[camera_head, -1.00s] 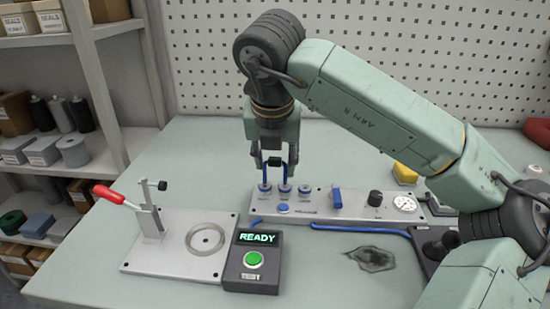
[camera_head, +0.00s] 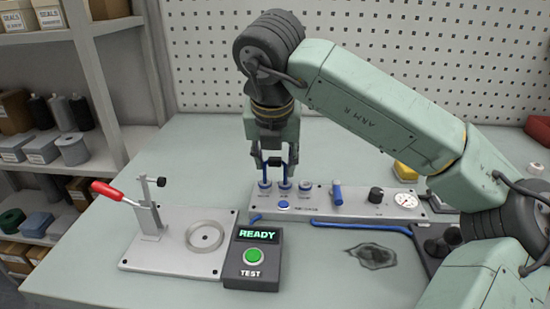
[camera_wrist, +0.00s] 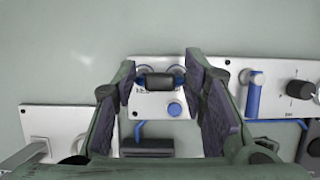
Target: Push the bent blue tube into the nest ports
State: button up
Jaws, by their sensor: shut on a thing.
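The bent blue tube (camera_head: 263,171) hangs below my gripper (camera_head: 276,158), with a dark clip-like middle piece (camera_wrist: 160,82) between the fingers. My gripper (camera_wrist: 165,88) is shut on it. Its two legs point down at the left and middle ports of the nest (camera_head: 284,186) on the grey panel (camera_head: 320,203). The lower ends seem to meet these ports, but I cannot tell how deep they sit. In the wrist view the blue tube ends (camera_wrist: 181,72) show on both sides of the dark piece.
A blue button (camera_head: 284,205), blue lever (camera_head: 337,195), black knob (camera_head: 376,198) and gauge (camera_head: 406,200) are on the panel.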

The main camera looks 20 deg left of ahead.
jog(key=shift+f+b, duration=0.5)
jog(key=shift+f, duration=0.1)
jog(key=o, duration=1)
jog(key=shift+r, duration=0.1)
jog(key=v, duration=1.2)
